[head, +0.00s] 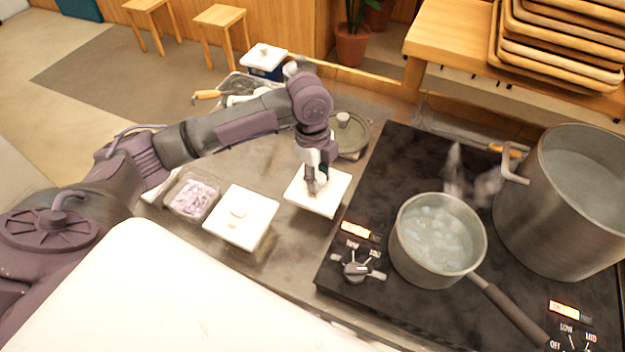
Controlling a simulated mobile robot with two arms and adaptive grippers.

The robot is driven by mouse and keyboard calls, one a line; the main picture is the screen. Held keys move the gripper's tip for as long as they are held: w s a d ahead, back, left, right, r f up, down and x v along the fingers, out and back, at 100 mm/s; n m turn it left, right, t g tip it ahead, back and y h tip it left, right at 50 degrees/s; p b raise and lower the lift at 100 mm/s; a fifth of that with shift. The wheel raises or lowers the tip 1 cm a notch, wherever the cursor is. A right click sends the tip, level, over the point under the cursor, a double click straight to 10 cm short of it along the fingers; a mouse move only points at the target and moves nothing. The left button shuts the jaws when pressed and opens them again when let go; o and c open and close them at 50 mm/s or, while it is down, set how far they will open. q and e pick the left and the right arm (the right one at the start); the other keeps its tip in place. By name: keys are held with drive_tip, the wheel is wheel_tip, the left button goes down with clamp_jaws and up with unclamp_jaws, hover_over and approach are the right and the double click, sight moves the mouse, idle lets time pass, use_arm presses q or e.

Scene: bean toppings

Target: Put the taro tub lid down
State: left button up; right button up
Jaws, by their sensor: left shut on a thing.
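My left gripper (316,182) is shut on a white square lid (325,203), by the knob on its top. The lid is over the steel counter just left of the stove; I cannot tell whether it touches the counter. An open clear tub with pale purple pieces (193,198), likely the taro, stands on the counter to the left. Between them stands another tub closed with a white lid (242,216). My right gripper is not in view.
A black stove (385,190) carries a saucepan (438,240) of simmering pale pieces and a large steaming pot (570,215). A round glass lid (350,133) lies behind my gripper. A blue-and-white box (264,62) and a yellow-handled tool (207,95) are at the back.

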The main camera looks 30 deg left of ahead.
use_arm(q)
drive_tip(key=shift+w+a+f, duration=0.75)
drive_tip(key=shift+w+a, duration=0.05)
drive_tip(key=shift+a, duration=0.15)
drive_tip(key=shift+w+a+f, duration=0.1)
drive_tip(key=shift+a+f, duration=0.05)
drive_tip(key=shift+f, duration=0.05)
drive_tip(key=shift+f+p, duration=0.35)
wheel_tip(320, 180, down, 2)
drive_tip(key=shift+f+p, duration=0.2)
drive_tip(key=shift+p, duration=0.1)
drive_tip(key=shift+f, duration=0.45)
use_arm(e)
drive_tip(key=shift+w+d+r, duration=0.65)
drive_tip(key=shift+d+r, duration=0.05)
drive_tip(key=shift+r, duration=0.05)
use_arm(q)
drive_tip(key=o, duration=1.1)
drive_tip(key=shift+f, duration=0.1)
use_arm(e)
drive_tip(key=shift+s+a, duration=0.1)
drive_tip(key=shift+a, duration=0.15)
